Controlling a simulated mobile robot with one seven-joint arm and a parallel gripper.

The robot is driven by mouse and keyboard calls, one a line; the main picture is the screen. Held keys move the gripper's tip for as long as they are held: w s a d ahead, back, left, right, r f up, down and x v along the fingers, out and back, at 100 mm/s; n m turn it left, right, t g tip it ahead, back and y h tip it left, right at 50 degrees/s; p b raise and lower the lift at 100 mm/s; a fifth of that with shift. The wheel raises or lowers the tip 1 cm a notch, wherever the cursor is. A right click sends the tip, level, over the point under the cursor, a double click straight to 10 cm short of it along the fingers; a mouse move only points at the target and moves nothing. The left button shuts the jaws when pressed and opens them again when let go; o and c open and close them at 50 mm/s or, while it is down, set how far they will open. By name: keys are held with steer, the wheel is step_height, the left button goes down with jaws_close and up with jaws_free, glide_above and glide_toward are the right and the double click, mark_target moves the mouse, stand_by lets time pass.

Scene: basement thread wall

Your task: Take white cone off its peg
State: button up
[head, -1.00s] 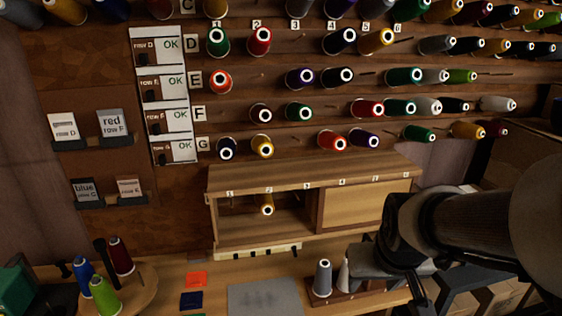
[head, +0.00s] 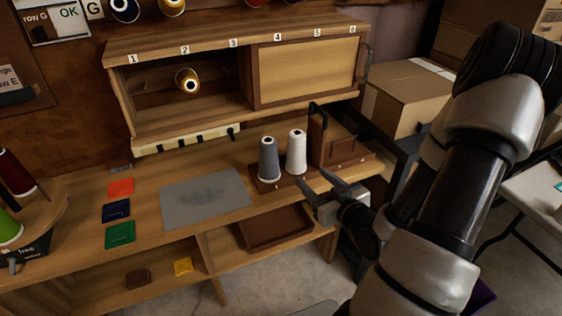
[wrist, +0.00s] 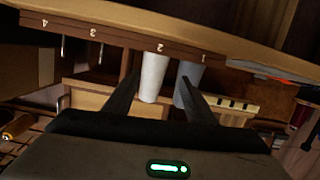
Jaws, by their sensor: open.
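The white cone (head: 296,152) stands upright on a brown wooden base (head: 264,186) on the bench, to the right of a grey cone (head: 269,160). My gripper (head: 322,184) is open and empty, in front of and just to the right of the white cone's lower part, apart from it. In the wrist view the white cone (wrist: 153,78) shows between my two fingers, near the left one, and the grey cone (wrist: 188,84) shows behind the right finger. The peg is hidden inside the white cone.
A grey mat (head: 204,198) lies to the left. A wooden cabinet (head: 250,40) with an open left bay stands behind. A shallow tray (head: 274,228) sits below the bench top.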

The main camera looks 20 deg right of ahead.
mark_target(300, 157)
steer(key=w+t+b, duration=0.1)
steer(key=w, duration=0.4)
steer(key=w+m+t+b, duration=0.1)
steer(key=w, duration=0.5)
steer(key=shift+w+r, duration=0.1)
steer(key=shift+w, duration=0.05)
steer(key=shift+w+f+b, duration=0.2)
steer(key=shift+w+b, duration=0.45)
steer(key=shift+w, duration=2.1)
steer(key=c, duration=0.9)
steer(key=shift+r, duration=0.2)
step_height(300, 157, up, 18)
steer(key=p, duration=0.5)
steer(key=shift+f, duration=0.15)
